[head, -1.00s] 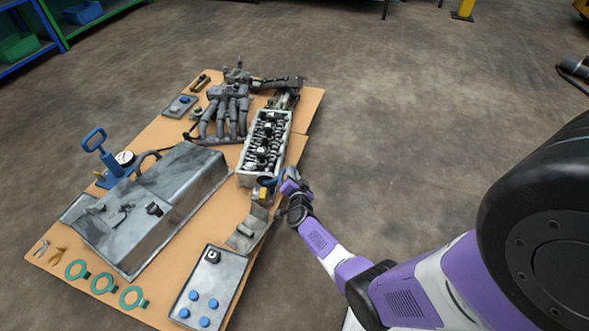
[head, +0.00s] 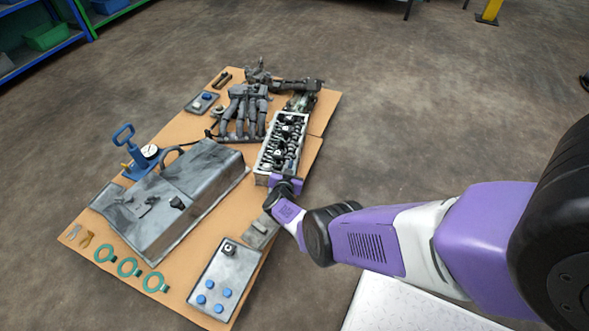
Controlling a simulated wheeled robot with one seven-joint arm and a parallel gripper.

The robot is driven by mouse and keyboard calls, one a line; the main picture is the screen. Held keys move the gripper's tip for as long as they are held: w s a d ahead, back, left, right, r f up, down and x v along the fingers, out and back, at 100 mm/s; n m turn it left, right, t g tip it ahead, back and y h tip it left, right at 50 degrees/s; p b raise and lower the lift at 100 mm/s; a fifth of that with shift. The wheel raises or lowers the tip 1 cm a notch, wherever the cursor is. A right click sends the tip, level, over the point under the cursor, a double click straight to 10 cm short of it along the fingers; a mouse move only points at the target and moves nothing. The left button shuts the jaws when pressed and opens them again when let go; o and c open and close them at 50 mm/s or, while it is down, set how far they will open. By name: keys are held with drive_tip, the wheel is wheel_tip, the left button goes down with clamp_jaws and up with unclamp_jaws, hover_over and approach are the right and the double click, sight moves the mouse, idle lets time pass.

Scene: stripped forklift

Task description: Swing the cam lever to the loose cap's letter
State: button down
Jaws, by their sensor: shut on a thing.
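The cylinder head (head: 261,177) is a long pale block with an open top, lying right of centre on the orange board. Rows of dark valve parts and caps show inside it. Any letters are too small to read, and I cannot tell which cap is loose. My gripper (head: 285,181) is at the near end of the head, with its purple body over that end. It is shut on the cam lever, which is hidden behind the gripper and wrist.
A grey metal cover (head: 215,173) and a blue hand pump (head: 129,147) lie to the left. A tray (head: 238,268) with blue caps and a bent plate (head: 262,231) are nearer. Dark manifold pipes (head: 242,110) lie beyond. Bare floor is on the right.

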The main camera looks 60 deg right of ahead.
drive_tip(key=shift+w+a, duration=0.1)
drive_tip(key=shift+w, duration=0.2)
drive_tip(key=c, duration=1.4)
unclamp_jaws()
drive_tip(key=shift+r, duration=0.1)
drive_tip(key=p+v, duration=0.6)
drive_tip(key=v, duration=0.1)
drive_tip(key=shift+s+a, duration=0.15)
drive_tip(key=shift+a, duration=0.15)
drive_tip(key=shift+r, duration=0.1)
